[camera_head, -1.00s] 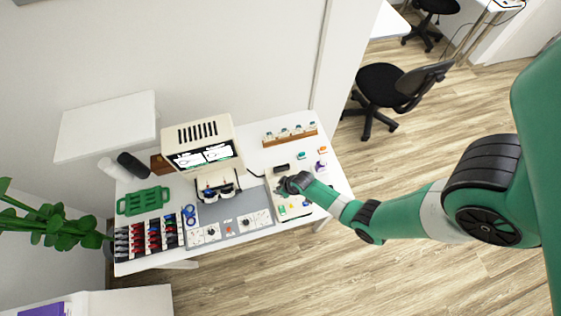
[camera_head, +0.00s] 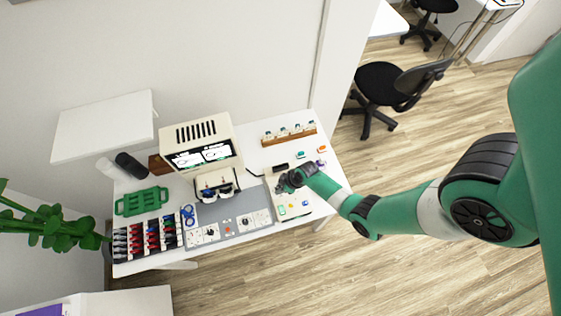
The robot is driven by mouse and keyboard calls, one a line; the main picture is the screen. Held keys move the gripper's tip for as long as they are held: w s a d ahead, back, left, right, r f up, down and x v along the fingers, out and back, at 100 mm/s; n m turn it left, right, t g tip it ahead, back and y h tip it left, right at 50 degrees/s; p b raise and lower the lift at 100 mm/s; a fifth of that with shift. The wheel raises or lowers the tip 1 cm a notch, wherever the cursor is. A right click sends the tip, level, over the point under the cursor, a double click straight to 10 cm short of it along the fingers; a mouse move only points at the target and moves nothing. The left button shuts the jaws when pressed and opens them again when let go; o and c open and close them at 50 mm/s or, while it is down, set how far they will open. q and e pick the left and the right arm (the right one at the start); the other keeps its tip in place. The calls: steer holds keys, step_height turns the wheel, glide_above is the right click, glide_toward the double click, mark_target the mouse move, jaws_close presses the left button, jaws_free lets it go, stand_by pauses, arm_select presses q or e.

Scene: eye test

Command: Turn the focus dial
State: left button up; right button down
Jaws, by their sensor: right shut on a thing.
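Two pale control panels lie along the front of the grey mat (camera_head: 226,211). The left panel (camera_head: 211,232) and the right panel (camera_head: 258,217) each carry a dark round dial; I cannot tell which is the focus dial. The viewing machine (camera_head: 190,137), cream with a lit screen of two pictures, stands behind them. My right gripper (camera_head: 281,188) is low over the table, right of the mat, beside a pale board with small coloured pieces (camera_head: 294,211). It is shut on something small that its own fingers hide. My left gripper is not in view.
A green tray (camera_head: 142,201) and a rack of red, black and blue items (camera_head: 148,236) stand at the left. A wooden rack of small bottles (camera_head: 289,134) is at the back right. A plant (camera_head: 50,222) and a wall shelf (camera_head: 105,125) are at the left.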

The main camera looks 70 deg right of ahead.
steer(key=c, duration=0.6)
jaws_free()
steer(key=shift+r, duration=0.1)
steer(key=p+v, duration=1)
steer(key=v, duration=0.1)
steer(key=shift+s+r+p, duration=0.1)
steer(key=shift+r+p, duration=0.15)
steer(key=shift+p, duration=0.1)
steer(key=shift+f, duration=0.1)
